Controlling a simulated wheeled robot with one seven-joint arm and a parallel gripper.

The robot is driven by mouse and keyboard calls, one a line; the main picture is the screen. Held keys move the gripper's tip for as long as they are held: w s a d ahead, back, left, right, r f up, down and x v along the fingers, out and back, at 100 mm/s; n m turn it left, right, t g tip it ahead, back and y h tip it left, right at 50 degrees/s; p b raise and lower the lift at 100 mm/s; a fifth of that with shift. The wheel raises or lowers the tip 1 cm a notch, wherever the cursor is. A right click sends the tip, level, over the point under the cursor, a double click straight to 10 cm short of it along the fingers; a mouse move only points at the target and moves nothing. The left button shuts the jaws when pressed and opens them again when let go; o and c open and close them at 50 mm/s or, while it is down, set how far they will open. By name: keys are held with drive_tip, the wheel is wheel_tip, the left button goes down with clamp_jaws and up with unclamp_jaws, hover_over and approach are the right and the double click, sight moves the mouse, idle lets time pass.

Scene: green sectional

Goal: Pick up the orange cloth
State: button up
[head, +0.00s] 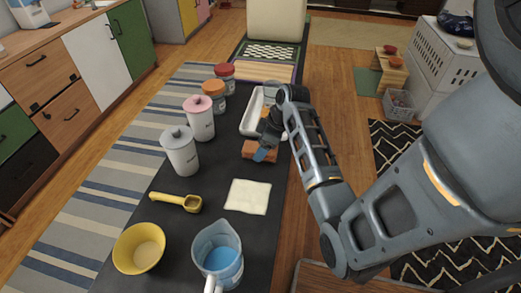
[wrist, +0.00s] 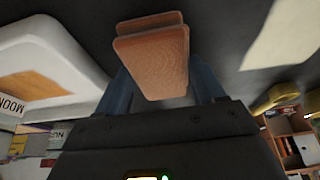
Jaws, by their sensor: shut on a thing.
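The orange cloth (head: 249,147) is a folded, brownish-orange piece at the middle of the dark counter, just in front of the white tray. In the wrist view, the cloth (wrist: 152,58) lies between the two blue fingers as a folded slab. My gripper (head: 264,150) reaches down from the right and is shut on it. The gripper (wrist: 163,88) also shows in the wrist view, its fingers at the two sides of the cloth. The arm and fingers hide part of the cloth in the head view. I cannot tell whether it touches the counter.
A white tray (head: 247,124) is just behind. A cream cloth (head: 248,196) lies in front. Lidded canisters (head: 181,155) line the left. A yellow scoop (head: 178,201), yellow bowl (head: 126,259) and jug of blue liquid (head: 219,257) stand nearer. Bare counter (head: 222,160) shows left of the gripper.

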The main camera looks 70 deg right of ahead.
sight(256, 146)
drive_tip(key=shift+r, duration=0.1)
drive_tip(key=r, duration=0.4)
drive_tip(key=shift+s+d+r, duration=0.1)
drive_tip(key=shift+d+r, duration=0.05)
drive_tip(key=shift+d, duration=0.1)
drive_tip(key=s+d+r, duration=0.6)
drive_tip(key=s+d, duration=0.1)
drive_tip(key=d, duration=0.1)
drive_tip(key=shift+s+r+b, duration=0.25)
drive_tip(key=shift+s+b, duration=0.1)
drive_tip(key=shift+s, duration=0.05)
drive_tip(key=o, duration=0.4)
drive_tip(key=c, duration=0.3)
drive_tip(key=shift+w, duration=0.1)
